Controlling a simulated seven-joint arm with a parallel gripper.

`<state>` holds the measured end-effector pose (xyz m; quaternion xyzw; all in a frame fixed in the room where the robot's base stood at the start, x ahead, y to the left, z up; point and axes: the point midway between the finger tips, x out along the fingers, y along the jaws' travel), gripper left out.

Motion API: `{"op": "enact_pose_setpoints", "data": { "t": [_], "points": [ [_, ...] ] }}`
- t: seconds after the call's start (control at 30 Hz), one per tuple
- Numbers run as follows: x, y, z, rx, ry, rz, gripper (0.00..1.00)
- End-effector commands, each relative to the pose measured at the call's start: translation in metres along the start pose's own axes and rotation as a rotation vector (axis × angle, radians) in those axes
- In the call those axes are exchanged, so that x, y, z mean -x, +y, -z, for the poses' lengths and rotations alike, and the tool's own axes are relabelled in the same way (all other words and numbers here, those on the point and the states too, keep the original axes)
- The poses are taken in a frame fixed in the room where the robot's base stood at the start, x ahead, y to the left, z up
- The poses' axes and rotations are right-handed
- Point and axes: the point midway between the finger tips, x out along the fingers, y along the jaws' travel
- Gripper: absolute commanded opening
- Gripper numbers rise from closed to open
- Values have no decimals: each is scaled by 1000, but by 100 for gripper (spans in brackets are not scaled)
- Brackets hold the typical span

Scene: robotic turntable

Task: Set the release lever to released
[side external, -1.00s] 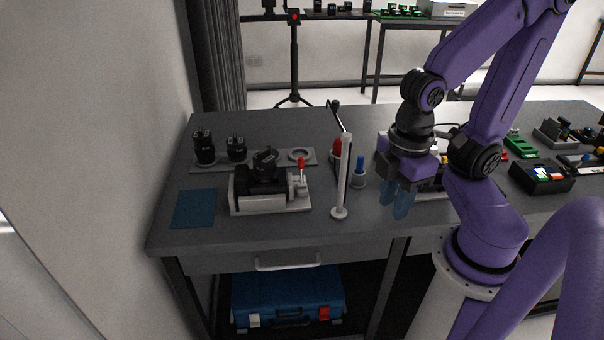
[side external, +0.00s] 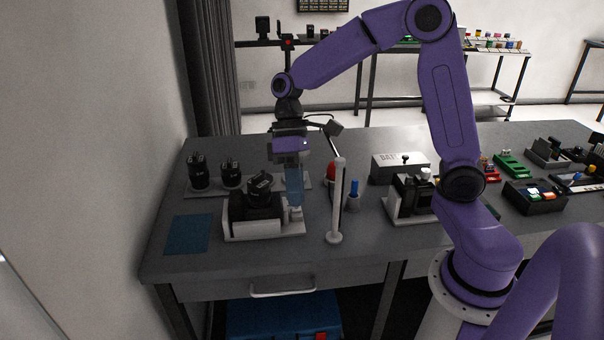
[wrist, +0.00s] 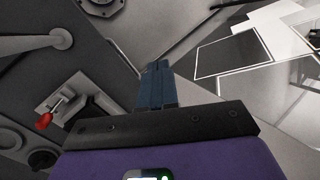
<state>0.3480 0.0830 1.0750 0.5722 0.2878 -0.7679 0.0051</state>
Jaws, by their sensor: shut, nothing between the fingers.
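The release lever (wrist: 45,119) has a red knob and stands on a light fixture block (wrist: 78,108), left of my fingers in the wrist view. In the side view the fixture, a black turntable unit on a pale base (side external: 262,232), sits at the table's left, and my fingers hide the red lever. My gripper (side external: 295,203) points down at the fixture's right end, its blue fingers together and empty. The shut fingers also show in the wrist view (wrist: 152,66). I cannot tell whether they touch the lever, or its exact setting.
A white upright post (side external: 337,205) stands close to the right of my gripper. Behind it are a red-topped part (side external: 331,171) and a blue-topped holder (side external: 353,195). Black plugs (side external: 198,172) stand on a rack at the back left. A blue mat (side external: 188,234) lies at the left.

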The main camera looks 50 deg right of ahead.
Motion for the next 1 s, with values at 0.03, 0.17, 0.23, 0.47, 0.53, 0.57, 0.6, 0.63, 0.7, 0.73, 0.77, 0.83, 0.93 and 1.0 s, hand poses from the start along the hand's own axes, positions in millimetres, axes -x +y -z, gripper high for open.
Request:
{"op": "enact_pose_setpoints", "data": {
  "t": [0.03,0.17,0.23,0.47,0.53,0.57,0.6,0.63,0.7,0.73,0.77,0.83,0.93,1.0],
  "points": [
    [5,11,12,-36,12,38,0],
    [18,39,39,-112,50,142,0],
    [26,57,51,-150,76,198,0],
    [52,125,83,-252,191,383,0],
    [59,149,88,-276,235,439,0],
    [62,160,90,-284,255,462,0],
    [66,175,91,-295,282,494,0],
    [69,186,91,-300,303,516,0],
    [76,212,89,-308,354,569,0],
    [78,223,88,-307,377,592,0],
    [80,235,85,-307,401,613,0],
    [84,262,76,-294,458,665,0],
    [86,297,57,-246,542,732,0],
    [86,316,41,-194,595,770,0]
  ]
}}
